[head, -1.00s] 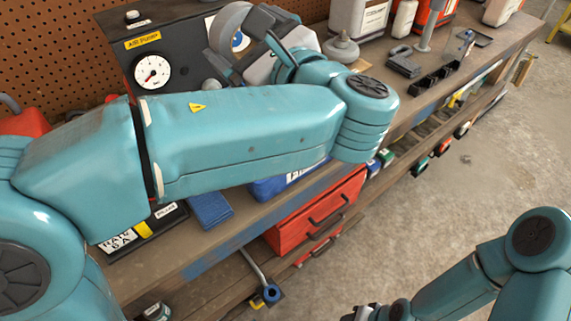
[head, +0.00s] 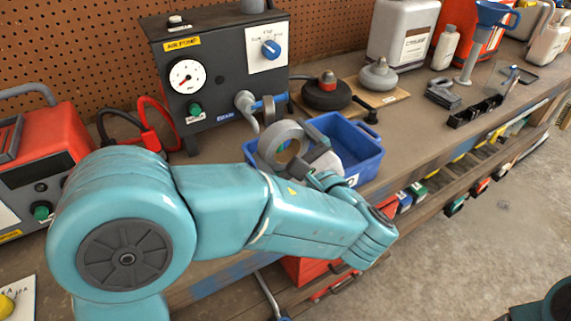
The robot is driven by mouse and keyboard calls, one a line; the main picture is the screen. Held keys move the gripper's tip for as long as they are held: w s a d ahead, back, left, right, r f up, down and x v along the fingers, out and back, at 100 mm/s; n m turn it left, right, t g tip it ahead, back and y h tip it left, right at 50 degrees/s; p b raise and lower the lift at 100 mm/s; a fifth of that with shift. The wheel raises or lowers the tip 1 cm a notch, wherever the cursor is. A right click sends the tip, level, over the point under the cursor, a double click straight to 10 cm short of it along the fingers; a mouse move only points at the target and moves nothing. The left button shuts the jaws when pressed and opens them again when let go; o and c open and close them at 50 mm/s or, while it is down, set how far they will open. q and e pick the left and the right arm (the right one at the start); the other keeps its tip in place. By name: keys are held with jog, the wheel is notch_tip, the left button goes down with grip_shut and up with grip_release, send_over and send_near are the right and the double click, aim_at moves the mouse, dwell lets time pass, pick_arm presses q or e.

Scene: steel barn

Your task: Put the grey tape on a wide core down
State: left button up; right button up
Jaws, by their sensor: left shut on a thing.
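The grey tape on a wide core (head: 267,138) is a ring held up on edge at my left gripper (head: 302,145). My left gripper is shut on the tape; its fingertips are partly hidden by the tape and my wrist. The tape shows in front of the left part of a blue tray (head: 366,147) on the bench. I cannot tell whether it touches the tray. My right gripper is not in view; only a bit of my right arm shows at the lower right corner.
The dark air pump box (head: 215,60) stands behind the tape, with a hose fitting jutting forward. A red charger (head: 45,150) is at left. A black and red disc (head: 326,92), a grey weight (head: 378,75) and a white jug (head: 402,30) stand behind the tray. Bare bench (head: 415,120) lies right of it.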

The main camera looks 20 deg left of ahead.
aim_at(286, 160)
pick_arm(q)
notch_tip(286, 160, down, 4)
jog(key=shift+w+r, duration=0.1)
jog(key=shift+b, duration=0.35)
jog(key=o, duration=0.6)
jog(key=shift+c, duration=0.2)
